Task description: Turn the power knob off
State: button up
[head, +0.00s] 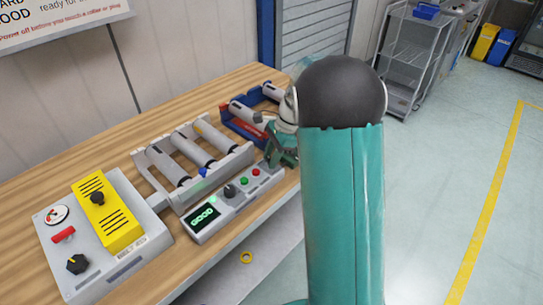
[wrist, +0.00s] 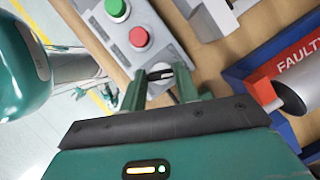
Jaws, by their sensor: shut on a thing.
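The power knob (wrist: 158,74) is small and black, with a light mark, at the end of the grey control console past the red button. In the wrist view it sits between the two green fingers of my gripper (wrist: 163,86), which are shut on it. The console (head: 236,203) shows in the head view with a lit green "GOOD" display (head: 203,217). There my gripper (head: 279,157) is at the console's far right end and hides the knob.
A green button (wrist: 116,8) and a red button (wrist: 138,37) are close to my gripper. A blue-and-red tray marked "FAULTY" (wrist: 296,56) stands beside it. A rack (head: 161,190) of grey cylinders and a yellow-topped box (head: 110,222) are on the wooden bench.

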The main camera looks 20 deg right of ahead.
jog(key=n+g, duration=0.1)
jog(key=n, duration=0.2)
jog(key=shift+w+n, duration=0.15)
jog(key=shift+n, duration=0.25)
jog(key=n+g+h, duration=0.1)
jog(key=n, duration=0.2)
jog(key=shift+w+n+g, duration=0.1)
jog(key=shift+n+g, duration=0.2)
jog(key=n+h, duration=0.1)
jog(key=n, duration=0.2)
jog(key=n+g, duration=0.1)
jog(key=n, duration=0.2)
jog(key=shift+w+a+r+n+g+h, duration=0.1)
jog(key=shift+a+n+g+h, duration=0.1)
jog(key=shift+n+g+h, duration=0.15)
jog(key=o, duration=1)
jog(key=v, duration=1.3)
jog(key=shift+w+r, duration=0.2)
jog(key=shift+r, duration=0.15)
